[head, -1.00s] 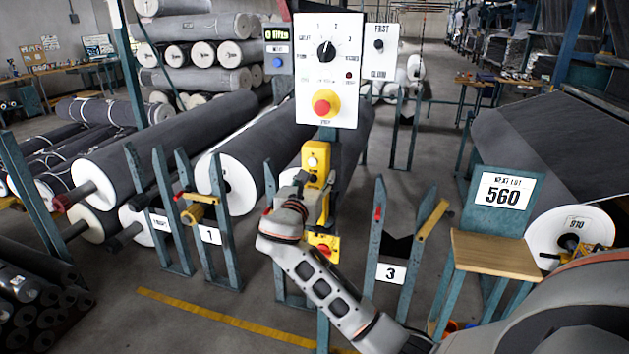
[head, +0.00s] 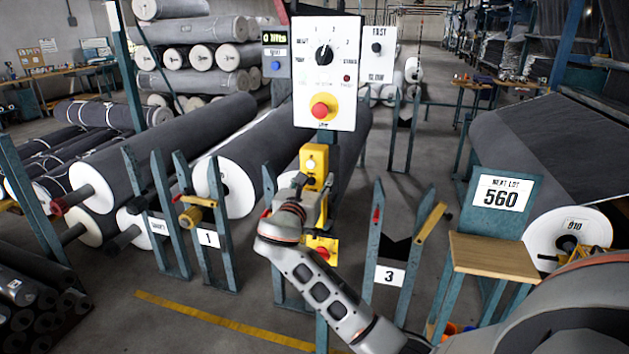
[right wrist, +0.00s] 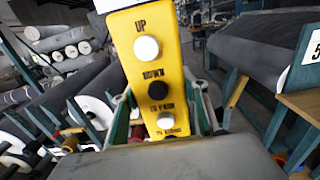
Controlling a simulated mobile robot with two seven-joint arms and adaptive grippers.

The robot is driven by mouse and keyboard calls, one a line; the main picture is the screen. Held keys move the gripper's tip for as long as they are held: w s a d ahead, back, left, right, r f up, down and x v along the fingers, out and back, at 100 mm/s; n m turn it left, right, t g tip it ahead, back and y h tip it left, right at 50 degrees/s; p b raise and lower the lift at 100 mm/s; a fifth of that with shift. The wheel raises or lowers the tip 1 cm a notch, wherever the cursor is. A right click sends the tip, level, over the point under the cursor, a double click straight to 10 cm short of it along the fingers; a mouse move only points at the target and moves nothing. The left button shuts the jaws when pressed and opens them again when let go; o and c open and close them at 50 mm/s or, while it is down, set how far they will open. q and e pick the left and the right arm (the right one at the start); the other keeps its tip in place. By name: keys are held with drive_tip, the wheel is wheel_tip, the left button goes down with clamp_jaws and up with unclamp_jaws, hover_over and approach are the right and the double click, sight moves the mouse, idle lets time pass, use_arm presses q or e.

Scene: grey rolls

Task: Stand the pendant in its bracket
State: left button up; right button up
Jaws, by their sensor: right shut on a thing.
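The pendant (head: 314,163) is a yellow box, upright in the head view just below the control panel. In the right wrist view the pendant (right wrist: 156,70) shows white and black buttons with labels such as UP and DOWN. My right gripper (head: 311,190) is shut on it; in the right wrist view the fingers (right wrist: 163,110) flank its lower part. A yellow piece with a red part (head: 321,248) shows below my wrist on the post; I cannot tell if it is the bracket. The pendant's lower end is hidden by my gripper. My left gripper is out of view.
The white control panel (head: 326,72) with a red knob stands close above the pendant. Blue racks (head: 208,220) and the rack marked 3 (head: 388,275) stand either side. A wooden-topped stand (head: 494,255) is at right. Large grey rolls (head: 165,150) lie behind.

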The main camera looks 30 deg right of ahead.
drive_tip(key=shift+r, duration=0.15)
drive_tip(key=shift+x, duration=2.25)
drive_tip(key=shift+w+d, duration=0.15)
drive_tip(key=shift+d, duration=0.05)
drive_tip(key=shift+x, duration=1.15)
